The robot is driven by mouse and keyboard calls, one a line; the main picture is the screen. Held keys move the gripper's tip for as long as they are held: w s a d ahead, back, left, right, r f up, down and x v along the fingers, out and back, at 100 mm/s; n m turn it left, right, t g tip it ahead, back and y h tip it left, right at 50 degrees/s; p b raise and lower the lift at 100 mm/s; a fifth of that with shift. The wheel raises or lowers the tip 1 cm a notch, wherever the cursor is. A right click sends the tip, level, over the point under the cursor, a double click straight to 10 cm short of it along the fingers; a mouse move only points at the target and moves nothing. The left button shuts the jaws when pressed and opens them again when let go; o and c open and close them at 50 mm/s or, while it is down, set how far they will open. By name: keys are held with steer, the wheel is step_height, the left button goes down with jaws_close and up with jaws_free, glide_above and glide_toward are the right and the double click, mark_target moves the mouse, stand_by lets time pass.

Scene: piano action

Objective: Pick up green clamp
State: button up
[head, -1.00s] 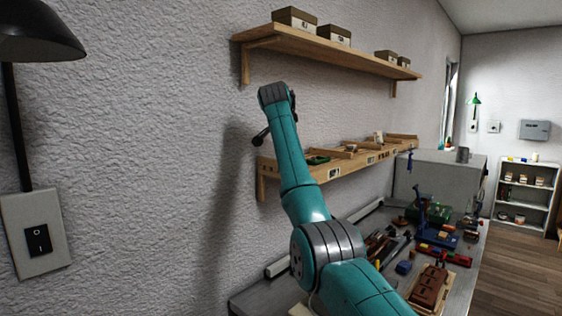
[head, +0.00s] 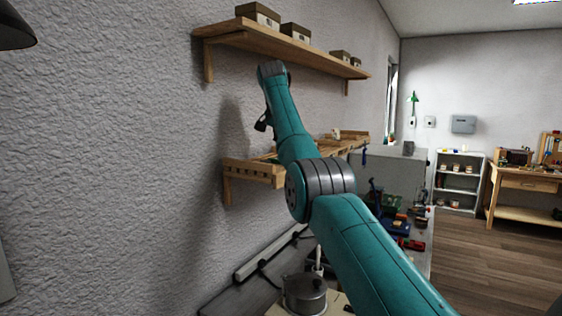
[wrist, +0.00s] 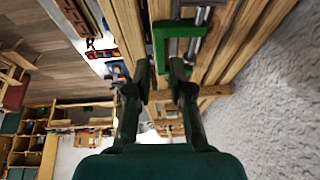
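The green clamp (wrist: 180,29) is a C-shaped frame with a grey metal bar, in the upper middle of the wrist view. It lies in the slatted wooden wall rack (wrist: 222,50). My gripper (wrist: 160,70) is open, with its two dark fingers apart at the clamp's near edge. One green leg of the clamp shows between the fingertips; I cannot tell whether they touch it. In the head view, my gripper (head: 263,122) is a small dark shape above the rack, partly behind my arm. The clamp is not clearly visible there.
An upper shelf (head: 270,42) with several boxes hangs above my arm. The textured wall is close on the left. A workbench below holds a dark pot (head: 305,294), a grey box (head: 395,172) and several tools. Open floor (head: 480,270) lies to the right.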

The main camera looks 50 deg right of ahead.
steer(key=x, duration=0.3)
steer(key=shift+f, duration=0.25)
jaws_close()
steer(key=shift+d+r, duration=0.1)
steer(key=shift+r, duration=0.05)
